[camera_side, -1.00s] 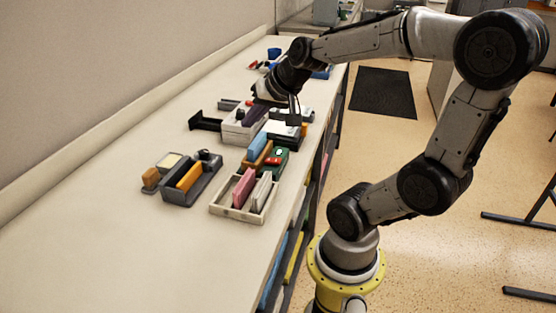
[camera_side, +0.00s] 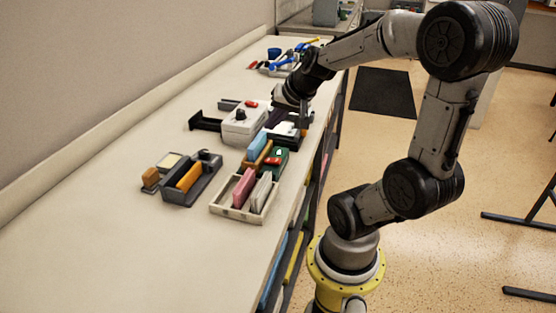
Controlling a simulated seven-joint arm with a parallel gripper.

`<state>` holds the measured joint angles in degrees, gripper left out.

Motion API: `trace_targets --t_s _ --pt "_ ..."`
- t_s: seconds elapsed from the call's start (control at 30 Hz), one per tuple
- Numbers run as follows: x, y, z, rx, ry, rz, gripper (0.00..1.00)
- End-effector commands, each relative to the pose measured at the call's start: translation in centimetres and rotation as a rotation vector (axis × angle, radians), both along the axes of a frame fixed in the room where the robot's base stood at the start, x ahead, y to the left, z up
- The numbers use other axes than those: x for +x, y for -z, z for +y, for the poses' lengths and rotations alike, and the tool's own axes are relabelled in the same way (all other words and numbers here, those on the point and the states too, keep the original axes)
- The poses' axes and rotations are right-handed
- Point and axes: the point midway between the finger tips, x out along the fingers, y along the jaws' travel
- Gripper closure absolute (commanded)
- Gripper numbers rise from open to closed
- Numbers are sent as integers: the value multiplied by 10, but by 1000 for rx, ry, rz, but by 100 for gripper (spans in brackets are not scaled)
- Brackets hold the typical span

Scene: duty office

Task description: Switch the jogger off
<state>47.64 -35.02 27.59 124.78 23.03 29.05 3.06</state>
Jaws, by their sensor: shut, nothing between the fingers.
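A light grey box (camera_side: 240,128) stands mid-bench and looks like the jogger. It has a red knob or button (camera_side: 251,104) and a small dark knob (camera_side: 240,114) on top. My gripper (camera_side: 304,126) points down to the right of this box, near the bench's front edge, apart from the red button. It is shut and holds nothing. The gripper and wrist hide part of what stands behind them. The switch position is too small to read.
A black bracket (camera_side: 205,123) lies left of the box. In front stand a green device with a red top (camera_side: 273,161), a cream tray (camera_side: 231,211) of pink and white blocks, and a dark grey holder (camera_side: 205,181). Blue-handled tools (camera_side: 283,62) lie farther back. The near-left bench is clear.

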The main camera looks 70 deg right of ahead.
Motion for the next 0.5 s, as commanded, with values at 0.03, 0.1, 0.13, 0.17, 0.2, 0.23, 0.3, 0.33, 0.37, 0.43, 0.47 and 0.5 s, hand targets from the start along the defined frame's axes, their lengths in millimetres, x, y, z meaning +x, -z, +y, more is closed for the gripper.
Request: trace_targets --t_s 0.03,0.1,0.13,0.17,0.2,0.23,0.3,0.33,0.37,0.43,0.47,0.5 --pt "-2 7 0 2 2 2 100" --pt "-4 16 0 2 3 3 100" --pt "-5 20 0 2 4 3 100" --pt "-5 24 0 3 4 3 100" --pt "-6 29 0 3 3 1 100" --pt "-6 33 0 1 2 2 100" --pt "-8 42 0 3 4 2 100" --pt "-9 46 0 2 3 2 100" --pt "-10 49 0 1 4 3 100" --pt "-11 57 0 2 3 1 100" --pt "-11 60 0 1 2 2 100" --pt "-12 63 0 1 3 1 100"
